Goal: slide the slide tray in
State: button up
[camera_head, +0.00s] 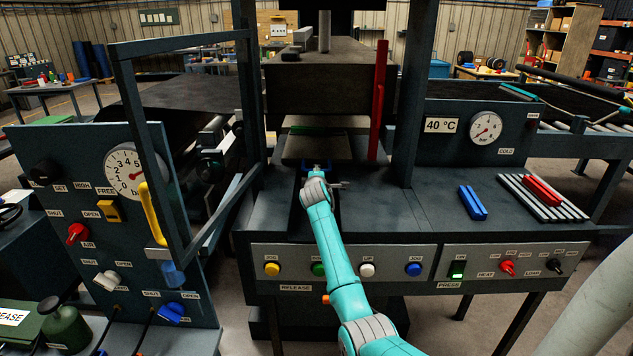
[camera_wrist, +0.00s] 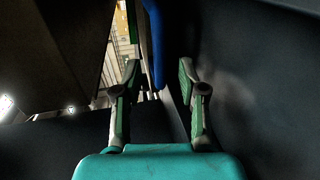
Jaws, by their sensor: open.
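The slide tray (camera_head: 312,148) is a flat dark plate in the opening under the raised press block, with its near part showing towards the front. A blue piece, which looks like its handle (camera_head: 316,166), is at its near edge, partly hidden by my wrist. My gripper (camera_head: 319,172) is at this near edge, above the bench top. In the wrist view my gripper (camera_wrist: 158,68) has its fingers apart, and a blue bar (camera_wrist: 158,35) shows just beyond and between the fingertips. I cannot tell whether either finger touches it.
The press block (camera_head: 318,85) hangs above the tray. A red upright bar (camera_head: 378,100) stands right of the opening. An open guard frame (camera_head: 185,45) is at left. A blue block (camera_head: 472,203) and a red block (camera_head: 542,190) on a slatted rack lie right.

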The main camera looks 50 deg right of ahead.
jog(key=shift+v, duration=3.5)
